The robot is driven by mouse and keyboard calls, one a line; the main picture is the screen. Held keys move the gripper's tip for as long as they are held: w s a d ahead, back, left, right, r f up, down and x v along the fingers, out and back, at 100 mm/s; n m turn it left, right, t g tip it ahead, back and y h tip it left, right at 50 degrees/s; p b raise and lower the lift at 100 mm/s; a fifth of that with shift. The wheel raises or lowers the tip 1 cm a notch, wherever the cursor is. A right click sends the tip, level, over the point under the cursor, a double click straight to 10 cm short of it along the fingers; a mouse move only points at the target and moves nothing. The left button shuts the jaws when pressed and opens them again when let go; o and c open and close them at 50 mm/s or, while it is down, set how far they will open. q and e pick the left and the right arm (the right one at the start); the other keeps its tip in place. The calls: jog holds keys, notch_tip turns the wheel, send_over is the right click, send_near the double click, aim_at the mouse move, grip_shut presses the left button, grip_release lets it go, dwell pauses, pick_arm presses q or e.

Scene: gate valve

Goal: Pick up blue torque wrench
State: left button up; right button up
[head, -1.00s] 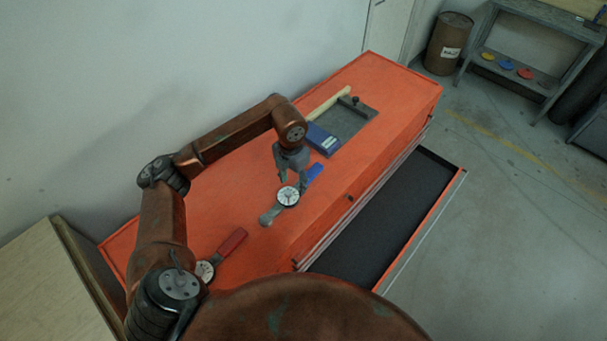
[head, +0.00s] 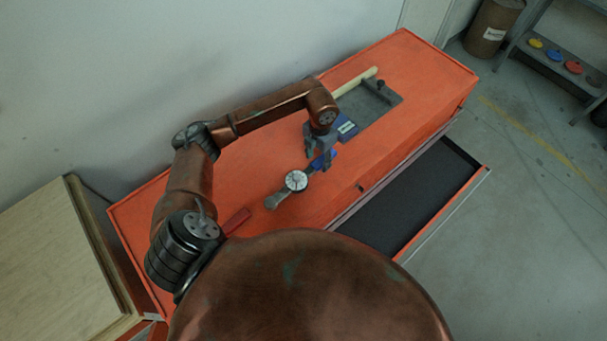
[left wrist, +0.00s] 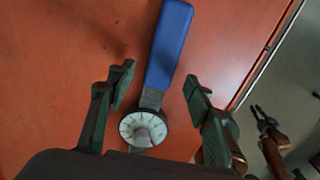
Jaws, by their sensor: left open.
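The blue torque wrench (head: 296,181) lies flat on the orange cabinet top, its round white dial and grey head towards the lower left. Its blue handle is partly hidden by my left gripper (head: 320,157) in the head view. In the left wrist view, the blue handle (left wrist: 168,45) points up and the dial is below it. The open fingers of my left gripper (left wrist: 160,92) stand on either side of the wrench, with clear gaps. What looks like my right gripper (left wrist: 263,116) shows small at the right of the left wrist view; its jaw state is unclear.
A red-handled tool (head: 236,221) lies lower left, partly hidden by my body. A blue box (head: 346,127), a grey tray (head: 385,103) and a pale-handled tool (head: 358,80) are at the back. An open drawer (head: 410,200) juts out at the right.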

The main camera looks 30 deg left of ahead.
pick_arm(q)
jog(key=shift+f, duration=0.9)
jog(key=c, duration=0.7)
grip_shut()
pick_arm(e)
jog(key=shift+w+a+r, duration=0.15)
jog(key=shift+w+r, duration=0.05)
jog(key=shift+w, duration=0.3)
pick_arm(q)
jog(key=shift+r, duration=0.1)
